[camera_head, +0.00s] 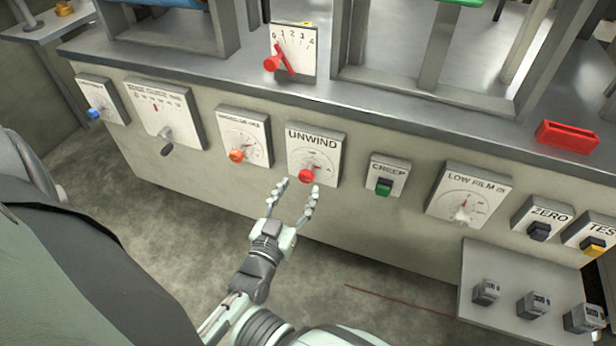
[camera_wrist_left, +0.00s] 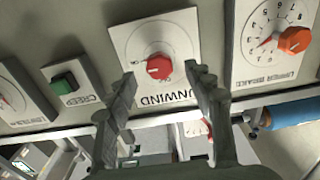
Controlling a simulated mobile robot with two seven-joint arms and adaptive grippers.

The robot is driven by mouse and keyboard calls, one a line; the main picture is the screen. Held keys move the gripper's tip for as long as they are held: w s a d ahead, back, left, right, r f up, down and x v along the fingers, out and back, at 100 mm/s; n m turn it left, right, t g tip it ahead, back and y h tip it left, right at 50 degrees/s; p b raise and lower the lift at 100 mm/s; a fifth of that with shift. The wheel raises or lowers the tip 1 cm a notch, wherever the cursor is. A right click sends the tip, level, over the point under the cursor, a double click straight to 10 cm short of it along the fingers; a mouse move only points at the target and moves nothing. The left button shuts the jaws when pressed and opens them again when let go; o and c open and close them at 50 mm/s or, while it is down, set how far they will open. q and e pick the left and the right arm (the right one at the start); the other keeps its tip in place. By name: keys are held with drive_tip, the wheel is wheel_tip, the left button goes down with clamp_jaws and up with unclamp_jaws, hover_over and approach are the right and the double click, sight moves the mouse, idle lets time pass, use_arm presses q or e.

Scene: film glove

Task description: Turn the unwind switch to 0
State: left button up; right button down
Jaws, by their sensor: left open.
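The unwind switch is a red round knob (camera_head: 306,176) on a white panel labelled UNWIND (camera_head: 313,142), on the front of the machine. In the left wrist view the red knob (camera_wrist_left: 159,67) shows upside down with a pale pointer mark on it; the 0 on its dial is too small to read. My left gripper (camera_head: 303,184) is open in front of the panel, its fingertips to either side of the knob in the picture. In the left wrist view the two fingers (camera_wrist_left: 160,78) frame the knob, with nothing between them. I cannot tell any contact. My right gripper is not in view.
An orange-knobbed dial (camera_head: 236,156) is left of the unwind panel, and the green CREEP button (camera_head: 383,187) is right of it. A LOW FILM dial (camera_head: 463,212) is further right. A lower shelf (camera_head: 480,265) with counters juts out at lower right.

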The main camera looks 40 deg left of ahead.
sight(305, 180)
use_arm(q)
drive_tip(key=x, duration=0.4)
drive_tip(key=shift+w, duration=0.1)
drive_tip(key=shift+w+a, duration=0.1)
drive_tip(key=shift+w, duration=0.5)
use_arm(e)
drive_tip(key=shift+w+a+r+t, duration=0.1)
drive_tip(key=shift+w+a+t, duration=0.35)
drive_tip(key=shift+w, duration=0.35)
use_arm(q)
drive_tip(key=c, duration=1.2)
